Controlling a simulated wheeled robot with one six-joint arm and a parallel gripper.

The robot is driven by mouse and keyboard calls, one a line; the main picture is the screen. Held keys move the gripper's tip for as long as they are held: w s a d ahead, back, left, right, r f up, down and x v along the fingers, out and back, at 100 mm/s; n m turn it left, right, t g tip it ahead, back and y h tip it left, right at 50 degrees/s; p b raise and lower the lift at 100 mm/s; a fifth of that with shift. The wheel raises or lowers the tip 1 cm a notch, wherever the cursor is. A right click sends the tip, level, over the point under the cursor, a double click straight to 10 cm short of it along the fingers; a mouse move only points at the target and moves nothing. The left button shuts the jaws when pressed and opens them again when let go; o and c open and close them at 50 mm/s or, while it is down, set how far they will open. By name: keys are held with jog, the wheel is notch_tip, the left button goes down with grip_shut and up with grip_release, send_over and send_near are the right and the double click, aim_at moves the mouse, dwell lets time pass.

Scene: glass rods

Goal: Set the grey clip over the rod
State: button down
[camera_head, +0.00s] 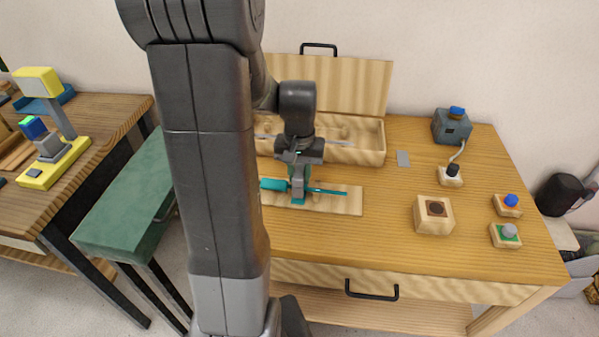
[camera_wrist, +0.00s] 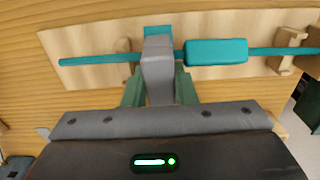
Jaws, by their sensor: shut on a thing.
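My gripper (camera_head: 299,166) is shut on the grey clip (camera_wrist: 157,64), one finger on each side of it. The clip also shows in the head view (camera_head: 298,188). The teal rod (camera_wrist: 100,60) lies across a pale wooden board (camera_head: 346,203), on small wooden supports. It has a thicker teal sleeve (camera_wrist: 216,52) to the right of the clip in the wrist view. The clip lies across the rod's line and hides part of it. I cannot tell whether it touches the rod. A teal patch (camera_wrist: 160,31) shows beyond the clip.
An open wooden case (camera_head: 374,140) stands behind the board. To the right are a wooden block with a dark round top (camera_head: 434,214), a grey-blue box (camera_head: 452,127) and two button blocks (camera_head: 507,204). Bare tabletop lies in front of the board.

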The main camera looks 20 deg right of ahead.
aim_at(300, 171)
jog(key=shift+f, duration=0.3)
jog(key=c, duration=1.5)
grip_release()
jog(key=shift+o, duration=0.2)
jog(key=shift+r, duration=0.1)
notch_tip(300, 171, up, 11)
jog(key=p, duration=0.8)
jog(key=shift+p, duration=0.35)
notch_tip(300, 171, down, 9)
jog(key=b, duration=0.7)
jog(key=shift+f+b, duration=0.2)
jog(key=shift+b, duration=0.1)
jog(key=shift+a+r, duration=0.1)
jog(key=shift+r, duration=0.05)
